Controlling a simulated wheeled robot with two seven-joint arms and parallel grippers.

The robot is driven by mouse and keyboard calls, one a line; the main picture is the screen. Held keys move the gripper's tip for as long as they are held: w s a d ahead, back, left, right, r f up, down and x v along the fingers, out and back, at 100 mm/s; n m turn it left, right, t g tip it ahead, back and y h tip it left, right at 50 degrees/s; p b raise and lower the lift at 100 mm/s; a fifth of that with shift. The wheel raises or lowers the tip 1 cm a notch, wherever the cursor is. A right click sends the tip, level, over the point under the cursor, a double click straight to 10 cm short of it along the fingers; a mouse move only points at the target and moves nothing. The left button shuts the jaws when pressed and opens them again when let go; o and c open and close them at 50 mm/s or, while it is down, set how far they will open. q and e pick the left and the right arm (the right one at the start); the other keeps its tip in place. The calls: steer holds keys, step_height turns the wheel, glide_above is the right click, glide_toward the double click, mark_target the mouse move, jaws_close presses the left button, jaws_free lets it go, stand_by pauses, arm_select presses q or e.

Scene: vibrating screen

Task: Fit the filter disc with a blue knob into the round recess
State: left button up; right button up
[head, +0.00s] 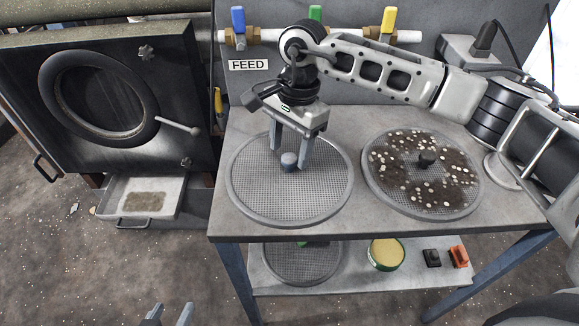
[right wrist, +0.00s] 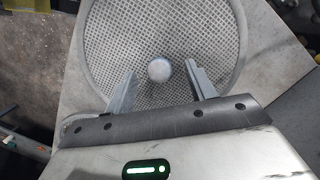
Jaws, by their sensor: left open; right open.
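The filter disc with a blue-grey knob (head: 255,195) lies flat on the left part of the table top; its mesh also fills the right wrist view (right wrist: 200,30). Its knob (head: 289,161) stands at the disc's middle. My right gripper (head: 290,166) is open above the disc, its fingers on either side of the knob; in the right wrist view the knob (right wrist: 159,70) shows between and just beyond the fingertips. The round recess (head: 98,98) is a dark ring in the upright machine panel at the left, and looks empty. My left gripper (head: 170,315) is open at the bottom edge, far from the disc.
A second disc (head: 445,206) with a dark knob, covered in dirt and pale bits, lies right on the table (head: 300,232). A shelf below holds another mesh disc (head: 300,265), a yellow-topped tin (head: 387,254) and small blocks. A tray (head: 168,206) juts out under the panel, whose handle (head: 180,125) sticks out.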

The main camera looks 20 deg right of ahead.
mark_target(290, 157)
steer(key=shift+s+a+f, duration=0.1)
steer(key=shift+s+f, duration=0.05)
steer(key=shift+f, duration=1.4)
steer(key=c, duration=1.2)
steer(key=shift+r, duration=0.1)
steer(key=shift+r, duration=0.1)
